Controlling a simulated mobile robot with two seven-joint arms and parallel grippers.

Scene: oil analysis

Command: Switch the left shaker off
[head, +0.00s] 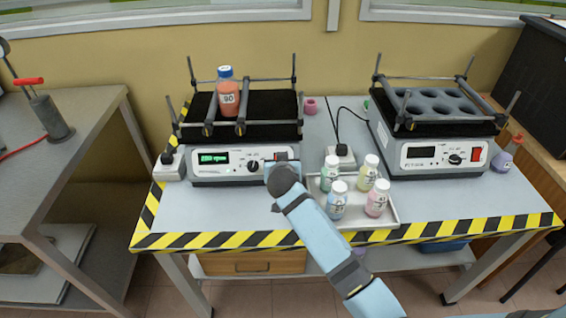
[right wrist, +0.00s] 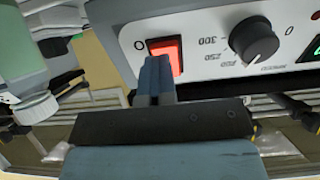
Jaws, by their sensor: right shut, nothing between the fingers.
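The left shaker (head: 232,175) stands at the back left of the table, its green display (head: 213,157) lit. A bottle of orange-red liquid (head: 228,92) stands on its black platform between the bars. My right gripper (head: 281,160) is at the right end of its front panel and hides most of the switch there. In the right wrist view the red switch (right wrist: 169,50) looks lit, beside the black dial (right wrist: 254,40). My shut, empty right fingers (right wrist: 156,66) overlap the switch's lower left part. I cannot tell whether they touch it. My left gripper is not in view.
The right shaker (head: 440,152) stands at the back right with a dark display. A tray (head: 345,222) with several small bottles sits just right of my right gripper. A white power socket (head: 341,157) with a cable is behind the tray. The table's front left is clear.

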